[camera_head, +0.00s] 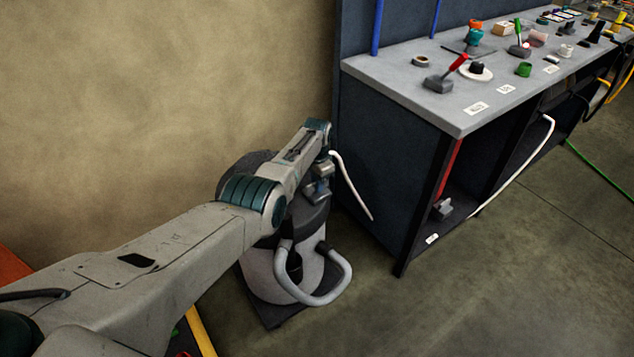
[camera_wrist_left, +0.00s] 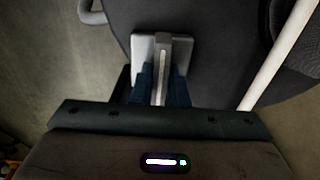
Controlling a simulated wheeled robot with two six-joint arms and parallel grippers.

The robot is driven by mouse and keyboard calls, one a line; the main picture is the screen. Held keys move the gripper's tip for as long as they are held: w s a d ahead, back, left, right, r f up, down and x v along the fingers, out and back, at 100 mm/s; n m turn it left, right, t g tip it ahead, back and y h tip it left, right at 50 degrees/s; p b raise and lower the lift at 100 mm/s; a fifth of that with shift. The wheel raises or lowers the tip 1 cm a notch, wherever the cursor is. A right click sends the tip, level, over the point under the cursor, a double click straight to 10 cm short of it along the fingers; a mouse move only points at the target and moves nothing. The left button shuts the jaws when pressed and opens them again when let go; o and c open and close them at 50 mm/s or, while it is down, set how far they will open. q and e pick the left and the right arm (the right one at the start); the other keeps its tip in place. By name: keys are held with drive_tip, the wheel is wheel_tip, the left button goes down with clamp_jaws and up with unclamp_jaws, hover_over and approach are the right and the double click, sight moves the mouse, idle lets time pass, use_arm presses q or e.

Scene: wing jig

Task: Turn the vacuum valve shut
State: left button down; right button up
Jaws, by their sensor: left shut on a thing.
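The vacuum (camera_head: 262,275) is a pale canister with a dark top, standing on the floor left of the bench. My left arm reaches over it, and my left gripper (camera_head: 318,188) is at its top. In the left wrist view the valve (camera_wrist_left: 163,44) is a light grey block with a narrow upright bar, above a dark round surface. The blue fingers of my left gripper (camera_wrist_left: 160,88) are shut on that bar, one on each side. In the head view the valve is hidden by the gripper and arm. My right gripper is not in view.
A thick grey hose (camera_head: 338,285) loops at the vacuum's front. A thin white tube (camera_head: 352,185) hangs beside the bench's dark side panel. The grey bench top (camera_head: 400,75) holds several small tools and parts. The floor (camera_head: 480,290) in front is mostly clear.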

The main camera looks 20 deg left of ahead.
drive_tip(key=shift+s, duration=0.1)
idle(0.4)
use_arm(q)
drive_tip(key=c, duration=1.4)
unclamp_jaws()
drive_tip(key=shift+c, duration=0.2)
drive_tip(key=shift+r, duration=0.2)
wheel_tip(320, 180, up, 3)
drive_tip(key=shift+f+p, duration=0.1)
drive_tip(key=shift+p, duration=0.7)
wheel_tip(320, 180, up, 6)
drive_tip(key=shift+r, duration=0.8)
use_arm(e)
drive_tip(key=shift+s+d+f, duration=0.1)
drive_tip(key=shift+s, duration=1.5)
